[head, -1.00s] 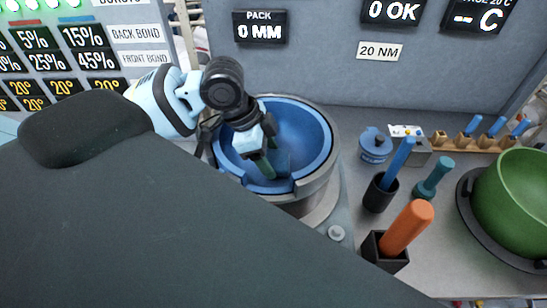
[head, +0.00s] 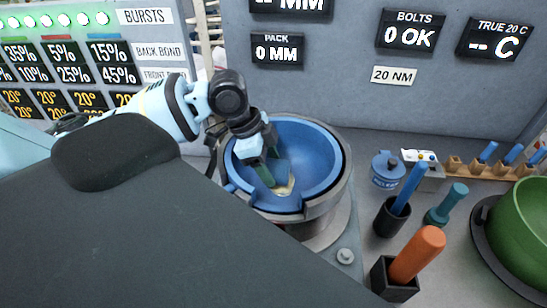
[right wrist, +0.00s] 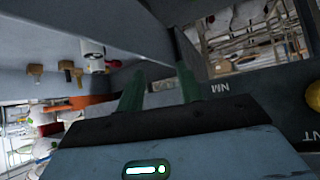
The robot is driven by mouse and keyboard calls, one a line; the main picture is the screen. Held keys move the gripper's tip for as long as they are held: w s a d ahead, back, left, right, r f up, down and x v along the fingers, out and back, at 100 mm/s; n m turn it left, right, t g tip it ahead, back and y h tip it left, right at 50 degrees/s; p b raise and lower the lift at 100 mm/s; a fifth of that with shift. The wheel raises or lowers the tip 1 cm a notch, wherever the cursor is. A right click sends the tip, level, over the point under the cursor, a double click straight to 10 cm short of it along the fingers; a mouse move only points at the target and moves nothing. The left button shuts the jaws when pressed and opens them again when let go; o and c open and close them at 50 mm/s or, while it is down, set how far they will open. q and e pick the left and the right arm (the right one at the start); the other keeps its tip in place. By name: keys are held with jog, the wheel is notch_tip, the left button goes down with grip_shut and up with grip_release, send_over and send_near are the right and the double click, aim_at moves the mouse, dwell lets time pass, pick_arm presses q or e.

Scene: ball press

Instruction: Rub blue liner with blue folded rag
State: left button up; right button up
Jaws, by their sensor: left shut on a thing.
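The blue liner (head: 322,160) is a round bowl set in a grey metal ring, with a notch in its near rim. My left gripper (head: 266,174) reaches down inside it with green fingers, shut on the blue folded rag (head: 281,170). The rag is small, dark blue and partly hidden by the fingers; it is low in the liner, and I cannot tell how firmly it touches. A pale yellowish patch (head: 285,188) shows at the liner's bottom, just below the rag. My right gripper (right wrist: 158,72) shows only in the right wrist view, its green fingers apart and empty.
Right of the press stand a blue lidded pot (head: 386,172), a dark cup with a blue stick (head: 391,217), a teal pestle-like tool (head: 446,205), an orange-handled tool (head: 417,254) and a green bowl (head: 520,222). A grey panel with displays (head: 277,50) rises behind.

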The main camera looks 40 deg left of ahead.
aim_at(280, 178)
pick_arm(q)
jog(key=shift+w+a, duration=0.2)
jog(key=shift+a, duration=0.3)
jog(key=shift+s+d+f, duration=0.2)
jog(key=shift+d+f, duration=0.05)
jog(key=shift+d, duration=0.5)
jog(key=shift+s+d+r, duration=0.1)
jog(key=shift+s+d, duration=0.2)
jog(key=shift+d, duration=0.6)
jog(key=shift+d, duration=0.1)
jog(key=shift+s+d, duration=0.25)
jog(key=shift+d, duration=0.2)
jog(key=shift+s+d, duration=0.15)
jog(key=shift+d, duration=0.55)
jog(key=shift+s+d, duration=0.15)
jog(key=shift+d, duration=0.55)
